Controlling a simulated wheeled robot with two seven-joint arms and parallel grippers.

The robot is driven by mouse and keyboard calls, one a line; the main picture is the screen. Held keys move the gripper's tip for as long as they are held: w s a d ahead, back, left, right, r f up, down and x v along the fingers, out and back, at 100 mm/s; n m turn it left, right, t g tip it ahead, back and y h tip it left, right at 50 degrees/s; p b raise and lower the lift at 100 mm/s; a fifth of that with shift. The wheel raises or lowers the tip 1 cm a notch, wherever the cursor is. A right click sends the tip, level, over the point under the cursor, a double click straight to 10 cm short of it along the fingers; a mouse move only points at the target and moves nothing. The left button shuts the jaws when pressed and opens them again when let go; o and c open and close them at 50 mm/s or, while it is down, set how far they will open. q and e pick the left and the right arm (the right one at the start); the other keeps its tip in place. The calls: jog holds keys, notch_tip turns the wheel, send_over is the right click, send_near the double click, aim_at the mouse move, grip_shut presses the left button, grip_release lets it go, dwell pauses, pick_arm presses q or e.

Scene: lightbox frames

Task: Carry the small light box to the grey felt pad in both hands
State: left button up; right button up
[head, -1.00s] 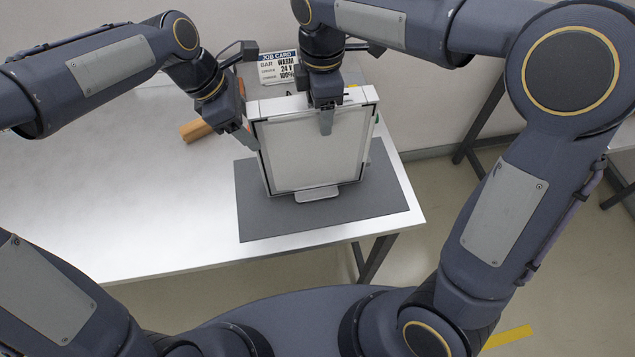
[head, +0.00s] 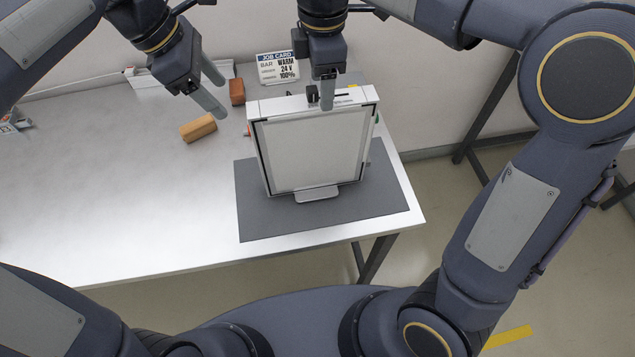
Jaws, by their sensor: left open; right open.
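The small light box (head: 312,152), with a pale panel, dark edging and white top, stands upright on a small foot on the grey felt pad (head: 375,205). My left gripper (head: 216,94) is open and empty, up and to the left of the box and apart from it. My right gripper (head: 325,98) is open at the middle of the box's top edge, one finger in front of it. The other finger is mostly hidden, and I cannot tell whether either touches the box.
A tan block (head: 198,128) and a red-brown block (head: 237,92) lie to the left. The white table (head: 120,200) is clear at left and ends just right of the pad.

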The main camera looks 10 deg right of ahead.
notch_tip(320, 180, up, 6)
jog(key=shift+f, duration=0.2)
dwell(0.4)
pick_arm(q)
jog(key=s+a+f+m+t, duration=0.2)
jog(key=s+a+m+t, duration=0.1)
jog(key=s+a+m, duration=0.65)
pick_arm(e)
jog(key=s+d+f+m+t+y, duration=0.25)
jog(key=s+d+f+m, duration=0.25)
jog(key=s+d+m, duration=0.5)
pick_arm(q)
jog(key=s+a+f+m+t, duration=0.2)
jog(key=s+f+m, duration=0.5)
jog(key=s, duration=0.4)
jog(key=shift+s+a+f+t+y, duration=0.3)
jog(key=shift+s+a+f, duration=0.15)
jog(key=shift+a, duration=0.25)
pick_arm(e)
jog(key=s+f+m+t+y, duration=0.1)
jog(key=s+f+m+t, duration=0.2)
jog(key=s+f+m, duration=0.6)
jog(key=shift+s+d+m, duration=0.15)
jog(key=shift+s+m, duration=0.15)
jog(key=shift+s, duration=0.8)
